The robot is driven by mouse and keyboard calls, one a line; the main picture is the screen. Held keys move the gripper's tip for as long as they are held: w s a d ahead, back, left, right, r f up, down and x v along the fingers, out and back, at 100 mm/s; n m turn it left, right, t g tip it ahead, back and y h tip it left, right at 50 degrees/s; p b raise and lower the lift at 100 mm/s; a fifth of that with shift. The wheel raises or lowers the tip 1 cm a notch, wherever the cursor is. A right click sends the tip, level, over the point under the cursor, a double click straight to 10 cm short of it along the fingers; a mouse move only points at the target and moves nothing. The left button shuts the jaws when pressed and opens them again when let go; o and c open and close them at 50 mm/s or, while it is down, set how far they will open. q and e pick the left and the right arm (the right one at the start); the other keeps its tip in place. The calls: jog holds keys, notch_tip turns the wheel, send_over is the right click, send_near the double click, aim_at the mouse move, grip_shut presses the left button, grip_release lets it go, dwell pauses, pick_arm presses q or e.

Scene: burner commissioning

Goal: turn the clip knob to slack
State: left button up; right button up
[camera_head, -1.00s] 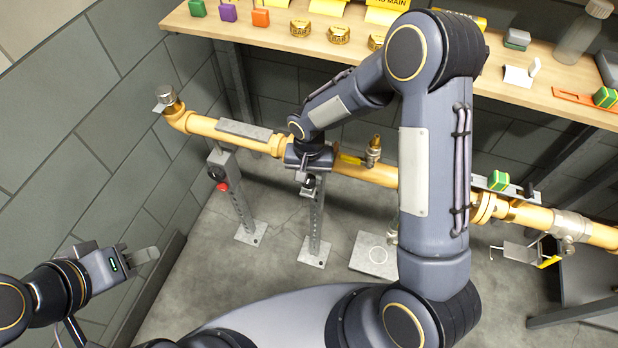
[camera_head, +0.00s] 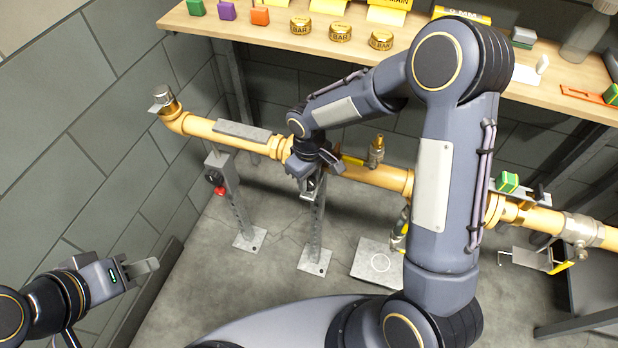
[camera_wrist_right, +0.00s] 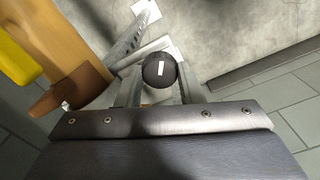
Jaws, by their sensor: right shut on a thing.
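The clip knob (camera_wrist_right: 160,71) is round and black with a short white mark on its face. In the right wrist view it sits between the two fingers of my right gripper (camera_wrist_right: 158,88), which is shut on it. The mark points nearly along the fingers, slightly tilted. In the head view my right gripper (camera_head: 311,186) is at the top of the middle pipe stand (camera_head: 316,235), just under the yellow pipe (camera_head: 205,127); the knob is hidden there. My left gripper (camera_head: 146,266) hangs at the lower left, away from the pipe; its jaw gap is unclear.
A left pipe stand (camera_head: 240,215) carries a red and black knob (camera_head: 216,179). A brass valve (camera_head: 376,150) with a yellow lever sits on the pipe. A bench (camera_head: 270,42) behind holds coloured blocks and gold caps. A square plate (camera_head: 375,262) lies on the floor.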

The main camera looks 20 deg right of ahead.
jog(key=n, duration=0.5)
jog(key=shift+n, duration=0.3)
jog(key=n, duration=0.6)
jog(key=shift+r, duration=0.1)
jog(key=n+p, duration=0.2)
jog(key=n, duration=0.4)
jog(key=shift+n, duration=0.3)
jog(key=n+p, duration=0.1)
jog(key=n, duration=0.2)
jog(key=shift+n, duration=0.3)
jog(key=shift+n+p, duration=0.6)
jog(key=shift+n, duration=0.9)
jog(key=o, duration=1)
